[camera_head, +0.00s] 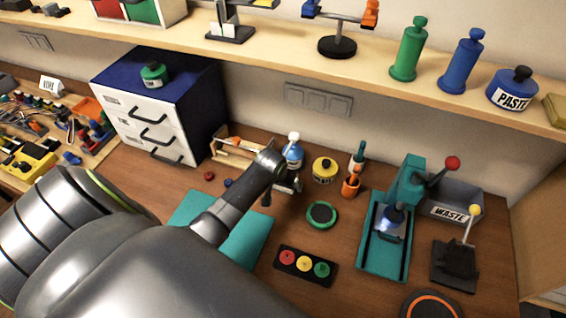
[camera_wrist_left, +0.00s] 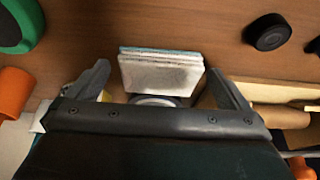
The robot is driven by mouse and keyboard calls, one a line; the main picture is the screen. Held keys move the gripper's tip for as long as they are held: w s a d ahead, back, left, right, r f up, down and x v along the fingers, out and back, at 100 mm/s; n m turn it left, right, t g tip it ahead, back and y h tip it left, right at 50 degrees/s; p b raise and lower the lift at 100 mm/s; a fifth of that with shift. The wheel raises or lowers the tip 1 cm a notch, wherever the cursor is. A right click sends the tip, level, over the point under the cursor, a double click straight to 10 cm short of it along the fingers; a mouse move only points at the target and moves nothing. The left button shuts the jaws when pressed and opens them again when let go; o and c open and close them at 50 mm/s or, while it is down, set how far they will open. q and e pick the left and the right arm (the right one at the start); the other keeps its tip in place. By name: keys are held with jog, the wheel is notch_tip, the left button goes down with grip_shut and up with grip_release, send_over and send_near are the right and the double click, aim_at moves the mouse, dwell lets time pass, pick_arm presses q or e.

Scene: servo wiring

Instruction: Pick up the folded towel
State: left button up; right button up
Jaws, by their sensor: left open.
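The folded towel (camera_wrist_left: 160,75) is a small whitish stack with a pale teal layer along its far edge. It shows in the left wrist view at the middle, between the fingertips, with a gap to each finger. My left gripper (camera_wrist_left: 158,70) is open around it, and a round pale object shows partly just below the towel. In the head view my left gripper (camera_head: 280,188) is over the bench beside a blue bottle (camera_head: 294,152). I cannot clearly make out the towel there behind my arm. My right gripper is not in view.
A green-rimmed disc (camera_head: 321,214), a yellow tin (camera_head: 324,170) and an orange cup (camera_head: 350,187) stand to the right. A button panel (camera_head: 305,265) lies nearer and a teal press (camera_head: 375,250) further right. A drawer cabinet (camera_head: 150,125) stands left; a shelf (camera_head: 300,62) runs above.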

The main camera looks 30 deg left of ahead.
pick_arm(q)
jog(key=shift+w+f, duration=0.1)
jog(key=shift+f, duration=0.05)
jog(key=c, duration=1)
jog(key=shift+r+b, duration=0.3)
jog(key=shift+b, duration=0.15)
jog(key=r, duration=0.2)
jog(key=r+b, duration=0.1)
jog(key=r, duration=0.3)
jog(key=shift+s+r+b, duration=0.3)
jog(key=shift+b, duration=0.05)
jog(key=s+d+b, duration=0.1)
jog(key=s, duration=0.5)
jog(key=s+d+b, duration=0.1)
jog(key=s+d, duration=0.1)
jog(key=s, duration=0.3)
jog(key=s+d+b, duration=0.1)
jog(key=s+b, duration=0.1)
jog(key=s, duration=0.4)
jog(key=shift+s+d+f, duration=0.15)
jog(key=shift+s+d, duration=0.05)
jog(key=shift+s, duration=0.1)
jog(key=shift+s+d, duration=0.1)
jog(key=shift+s, duration=0.55)
